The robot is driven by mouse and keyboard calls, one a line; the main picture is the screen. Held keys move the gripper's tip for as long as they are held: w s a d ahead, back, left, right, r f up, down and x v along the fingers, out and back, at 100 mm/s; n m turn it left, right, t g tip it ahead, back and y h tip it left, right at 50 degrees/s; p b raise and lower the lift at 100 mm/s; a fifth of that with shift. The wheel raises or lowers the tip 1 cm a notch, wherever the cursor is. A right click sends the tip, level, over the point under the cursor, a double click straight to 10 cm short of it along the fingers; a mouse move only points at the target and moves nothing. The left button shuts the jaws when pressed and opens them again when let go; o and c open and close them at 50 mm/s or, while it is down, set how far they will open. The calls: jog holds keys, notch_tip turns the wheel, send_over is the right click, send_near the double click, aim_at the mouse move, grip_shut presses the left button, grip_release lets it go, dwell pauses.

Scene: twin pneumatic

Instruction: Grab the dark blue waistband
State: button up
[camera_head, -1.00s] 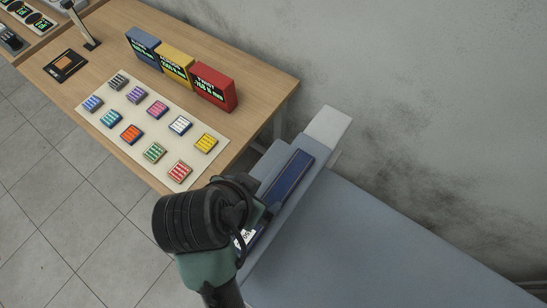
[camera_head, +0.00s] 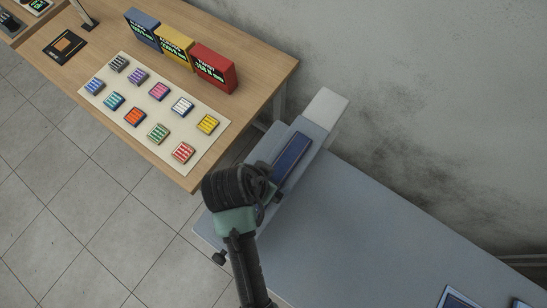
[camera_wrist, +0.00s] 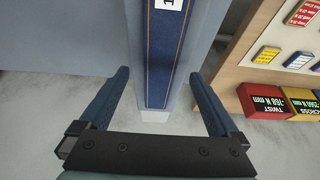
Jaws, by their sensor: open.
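The dark blue waistband (camera_head: 292,156) is a flat strip lying along a grey-blue raised bed at the end of the long grey table. In the wrist view the waistband (camera_wrist: 161,62) runs up the middle, with thin light edge lines and a white label at the top. My gripper (camera_wrist: 162,78) is open, one finger on each side of the strip and apart from it. In the head view my wrist hides the gripper's fingers and the near end of the waistband.
A wooden table (camera_head: 262,72) stands to the left with a cream mat (camera_head: 148,97) of several coloured blocks. Blue, yellow and red display boxes (camera_head: 213,69) stand at its back edge. A pale block (camera_head: 326,107) sits beyond the waistband's far end, near the wall.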

aim_at(273, 179)
jog(key=shift+p+x, duration=0.35)
jog(key=shift+x, duration=1.4)
jog(key=c, duration=1.5)
